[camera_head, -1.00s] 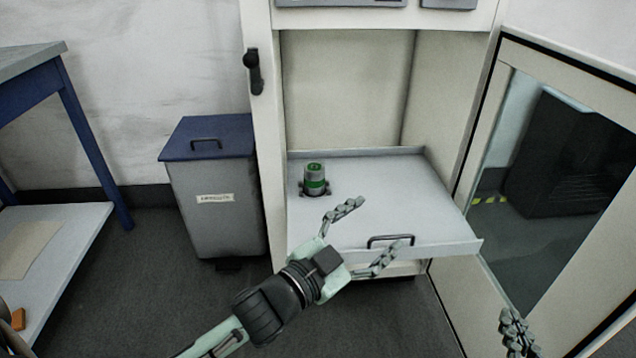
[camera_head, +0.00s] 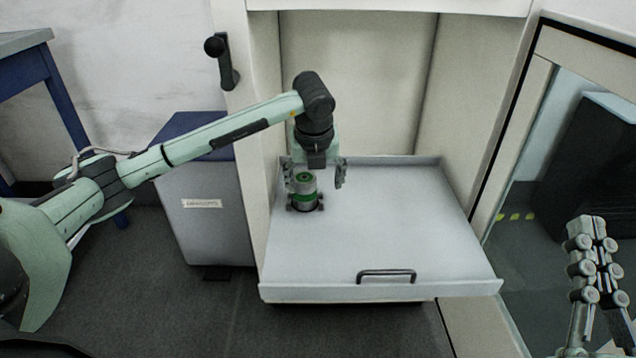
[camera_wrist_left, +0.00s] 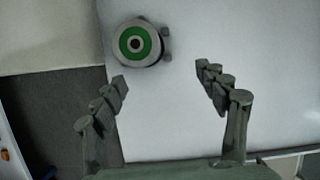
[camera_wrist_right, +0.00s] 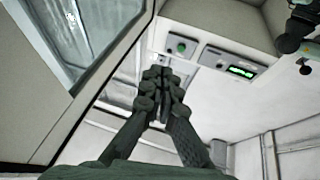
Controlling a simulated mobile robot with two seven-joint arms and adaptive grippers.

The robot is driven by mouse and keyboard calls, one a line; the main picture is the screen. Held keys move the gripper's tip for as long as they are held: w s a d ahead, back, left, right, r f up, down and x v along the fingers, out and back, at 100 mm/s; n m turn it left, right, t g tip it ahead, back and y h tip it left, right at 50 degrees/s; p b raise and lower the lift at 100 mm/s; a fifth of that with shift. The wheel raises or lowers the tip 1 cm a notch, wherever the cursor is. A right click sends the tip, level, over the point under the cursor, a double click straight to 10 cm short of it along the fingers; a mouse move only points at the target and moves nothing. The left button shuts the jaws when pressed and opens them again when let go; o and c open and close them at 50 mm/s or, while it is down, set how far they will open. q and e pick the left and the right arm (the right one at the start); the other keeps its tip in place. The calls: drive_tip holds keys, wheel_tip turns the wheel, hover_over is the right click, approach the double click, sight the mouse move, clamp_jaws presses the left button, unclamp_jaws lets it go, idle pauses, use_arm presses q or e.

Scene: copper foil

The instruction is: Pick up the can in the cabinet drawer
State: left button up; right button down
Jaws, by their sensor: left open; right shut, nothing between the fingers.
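The can (camera_head: 305,191) is grey with a green band and green top. It stands upright near the back left of the pulled-out white cabinet drawer (camera_head: 400,235). My left gripper (camera_head: 314,178) points down over the drawer at the can, open, one finger on the can's left side and the other to its right with a gap. In the left wrist view the can (camera_wrist_left: 138,44) lies beyond the fingertips, toward the left finger, and nothing is between the fingers. My right gripper (camera_head: 592,232) is shut and empty at the right, away from the drawer, by the cabinet door.
The drawer has a dark handle (camera_head: 387,275) on its front; the rest of its surface is bare. Cabinet walls (camera_head: 478,120) stand at its sides and back. A blue-lidded bin (camera_head: 205,215) stands left. The open glass door (camera_head: 530,160) is at right.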

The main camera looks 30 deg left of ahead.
sight(305, 181)
use_arm(q)
drive_tip(key=shift+w+a+r+n+y, duration=0.2)
drive_tip(key=shift+w+a+r, duration=0.1)
drive_tip(key=shift+a, duration=0.2)
drive_tip(key=shift+w+a+r+n+y, duration=0.1)
drive_tip(key=shift+w+a+r+y, duration=0.15)
drive_tip(key=shift+a, duration=0.25)
drive_tip(key=shift+w+a+f, duration=0.15)
drive_tip(key=shift+w+a, duration=0.05)
drive_tip(key=shift+a, duration=0.1)
drive_tip(key=x, duration=0.4)
drive_tip(key=b+x, duration=0.1)
drive_tip(key=x, duration=0.1)
drive_tip(key=shift+s+a+f, duration=0.15)
drive_tip(key=shift+s+a, duration=0.05)
drive_tip(key=shift+s, duration=0.1)
drive_tip(key=shift+w+a+f, duration=0.1)
drive_tip(key=shift+f, duration=0.2)
use_arm(e)
drive_tip(key=r, duration=0.1)
drive_tip(key=t, duration=0.1)
drive_tip(key=d+r+t, duration=0.1)
drive_tip(key=shift+s+r+y, duration=0.3)
drive_tip(key=shift+s+y, duration=0.05)
drive_tip(key=shift+y, duration=0.05)
use_arm(q)
drive_tip(key=c, duration=1.4)
use_arm(e)
drive_tip(key=shift+a, duration=0.1)
